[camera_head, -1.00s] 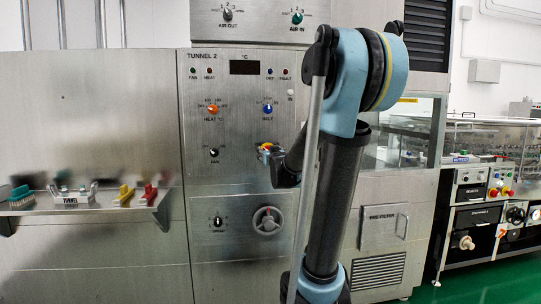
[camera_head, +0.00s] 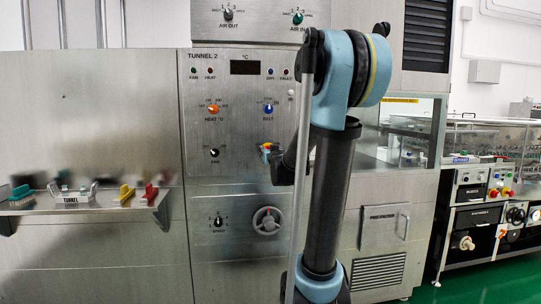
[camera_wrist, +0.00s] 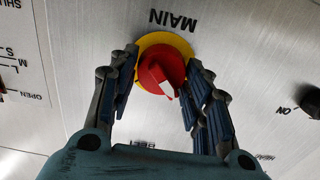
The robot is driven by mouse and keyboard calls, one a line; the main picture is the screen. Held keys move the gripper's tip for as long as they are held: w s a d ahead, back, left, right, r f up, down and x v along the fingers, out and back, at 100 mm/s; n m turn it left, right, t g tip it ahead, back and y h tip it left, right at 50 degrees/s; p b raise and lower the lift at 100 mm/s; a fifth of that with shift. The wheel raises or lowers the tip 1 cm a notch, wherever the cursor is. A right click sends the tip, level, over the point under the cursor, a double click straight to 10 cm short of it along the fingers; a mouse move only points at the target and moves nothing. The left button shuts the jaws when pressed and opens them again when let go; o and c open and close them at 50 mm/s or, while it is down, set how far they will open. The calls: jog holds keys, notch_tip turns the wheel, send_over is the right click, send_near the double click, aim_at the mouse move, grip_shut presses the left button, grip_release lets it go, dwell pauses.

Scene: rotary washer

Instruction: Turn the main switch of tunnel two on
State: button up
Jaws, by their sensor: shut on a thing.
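The main switch is a red round knob (camera_wrist: 158,72) with a white pointer mark on a yellow disc (camera_wrist: 176,41), under the upside-down word MAIN in the wrist view. The pointer faces down and slightly right there. My gripper (camera_wrist: 165,60) has its blue-and-black fingers on both sides of the knob, shut on it. In the head view the switch (camera_head: 266,146) shows small on the TUNNEL 2 panel (camera_head: 245,185), partly hidden by my gripper and wrist. Its pointer cannot be read there.
Nearby on the panel are the orange heat knob (camera_head: 213,108), blue belt knob (camera_head: 268,109), black fan knob (camera_head: 214,153), speed knob (camera_head: 218,221) and a handwheel (camera_head: 267,221). A shelf (camera_head: 90,205) with coloured items juts out at the left.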

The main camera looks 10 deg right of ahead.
jog(key=shift+c, duration=0.2)
jog(key=shift+m, duration=0.4)
jog(key=m, duration=0.8)
jog(key=shift+d, duration=0.35)
jog(key=shift+o, duration=0.2)
jog(key=m, duration=0.4)
jog(key=shift+s+d+f, duration=0.1)
jog(key=shift+d, duration=0.05)
jog(key=m, duration=0.5)
jog(key=shift+f, duration=0.15)
